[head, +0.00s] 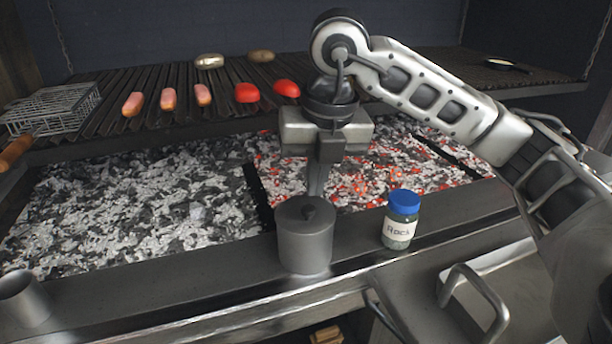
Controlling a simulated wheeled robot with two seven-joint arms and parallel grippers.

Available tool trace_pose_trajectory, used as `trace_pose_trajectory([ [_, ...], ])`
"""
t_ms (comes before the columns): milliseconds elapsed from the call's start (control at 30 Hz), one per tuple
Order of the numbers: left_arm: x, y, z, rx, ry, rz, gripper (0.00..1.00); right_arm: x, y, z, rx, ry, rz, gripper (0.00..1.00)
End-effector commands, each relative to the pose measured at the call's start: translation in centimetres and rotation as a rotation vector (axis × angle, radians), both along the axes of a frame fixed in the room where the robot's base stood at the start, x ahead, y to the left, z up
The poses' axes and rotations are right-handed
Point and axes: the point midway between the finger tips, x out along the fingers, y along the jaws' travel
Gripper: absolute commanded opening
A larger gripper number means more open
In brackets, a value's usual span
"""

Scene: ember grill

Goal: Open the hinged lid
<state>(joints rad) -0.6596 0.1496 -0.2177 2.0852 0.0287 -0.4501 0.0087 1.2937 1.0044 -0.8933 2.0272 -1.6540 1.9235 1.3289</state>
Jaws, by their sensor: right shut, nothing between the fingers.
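A grey metal canister (305,248) stands upright on the front ledge of the grill. The fingertips are at the back edge of the lid in the picture, just behind the knob. I cannot tell whether they touch the lid. The canister's hinge cannot be made out. My left gripper is not in view.
A jar with a blue cap (398,219) stands close right of the canister. Glowing coals (380,165) lie behind. Sausages, tomatoes and potatoes lie on the grate (180,80). A wire basket (50,108) is left, a metal cup (22,300) front left. The ledge between cup and canister is clear.

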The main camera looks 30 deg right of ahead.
Motion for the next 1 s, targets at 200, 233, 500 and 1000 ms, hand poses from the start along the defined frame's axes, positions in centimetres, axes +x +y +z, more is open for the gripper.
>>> trace_pose_trajectory([
  [200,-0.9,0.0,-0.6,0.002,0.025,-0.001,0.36,0.6,0.1,-4.2,0.000,0.004,0.002,0.00],
  [233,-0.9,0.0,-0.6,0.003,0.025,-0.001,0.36,0.7,0.1,-4.7,0.001,0.005,0.002,0.00],
  [500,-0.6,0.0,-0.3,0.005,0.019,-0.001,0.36,1.2,0.1,-7.4,0.001,0.001,0.002,0.00],
  [1000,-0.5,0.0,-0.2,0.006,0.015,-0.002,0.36,1.2,-0.1,-7.5,0.005,0.008,-0.002,0.00],
])
